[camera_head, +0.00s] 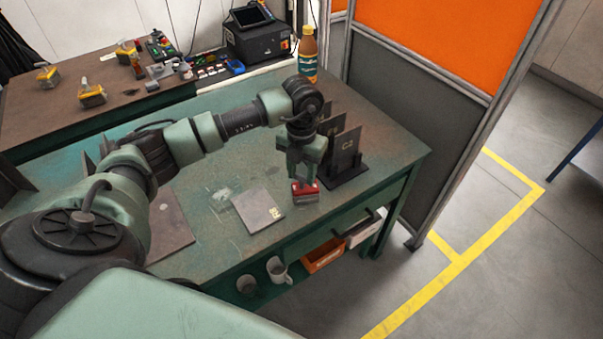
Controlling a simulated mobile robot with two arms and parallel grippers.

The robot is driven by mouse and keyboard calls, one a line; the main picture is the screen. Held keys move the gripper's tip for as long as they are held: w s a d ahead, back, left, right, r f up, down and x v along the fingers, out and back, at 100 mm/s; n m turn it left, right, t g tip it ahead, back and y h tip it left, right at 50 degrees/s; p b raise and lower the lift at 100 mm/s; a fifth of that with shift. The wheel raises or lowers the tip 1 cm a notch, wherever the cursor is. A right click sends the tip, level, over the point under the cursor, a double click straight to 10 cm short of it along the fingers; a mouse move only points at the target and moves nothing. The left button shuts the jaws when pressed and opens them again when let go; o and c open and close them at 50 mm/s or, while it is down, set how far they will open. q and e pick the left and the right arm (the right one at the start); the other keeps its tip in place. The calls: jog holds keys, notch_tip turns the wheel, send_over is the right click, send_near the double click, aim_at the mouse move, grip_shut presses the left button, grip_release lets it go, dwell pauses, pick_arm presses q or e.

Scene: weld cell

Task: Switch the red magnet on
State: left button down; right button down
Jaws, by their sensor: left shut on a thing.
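The red magnet (305,193) is at the right part of the green table, near its front edge. My left gripper (303,180) points down from above and is shut on the magnet. The fingers cover the magnet's top, so I cannot see its switch or tell its on or off state. I cannot tell whether the magnet touches the tabletop. My right gripper is not in view.
A grey plate (257,210) lies left of the magnet. Dark upright plates in a rack (347,180) stand close on its right. A bottle (308,55) stands at the back. An orange bin (323,254) and mugs (278,270) sit on the shelf below.

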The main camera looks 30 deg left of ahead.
aim_at(302, 176)
pick_arm(q)
jog(key=n, duration=0.3)
jog(key=shift+n, duration=2.1)
jog(key=c, duration=0.9)
grip_release()
jog(key=shift+r, duration=0.15)
notch_tip(302, 176, up, 8)
jog(key=shift+f+b, duration=0.2)
jog(key=shift+b, duration=0.6)
